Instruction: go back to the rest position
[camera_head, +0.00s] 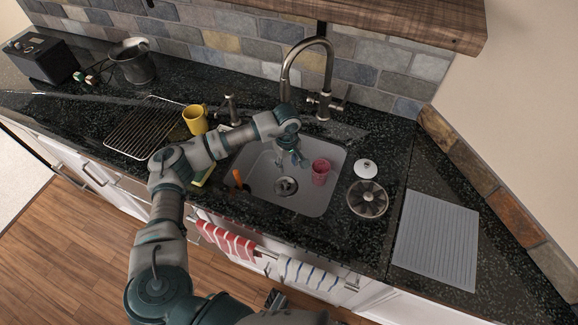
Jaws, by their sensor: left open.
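My left arm reaches up from the bottom and bends over the counter to the sink (262,186). My left gripper (290,158) is open and points down over the sink basin, near its back left part. A pink cup (320,172) stands in the sink just right of the gripper, apart from it. I see nothing between the fingers. My right gripper cannot be made out; only dark parts of my body show at the bottom edge.
A tall faucet (325,80) rises behind the sink. A yellow mug (195,119) and a wire rack (145,127) are to the left. A round strainer-like dish (367,199), a white lid (366,168) and a grey ribbed mat (437,240) are to the right. Towels (228,241) hang in front.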

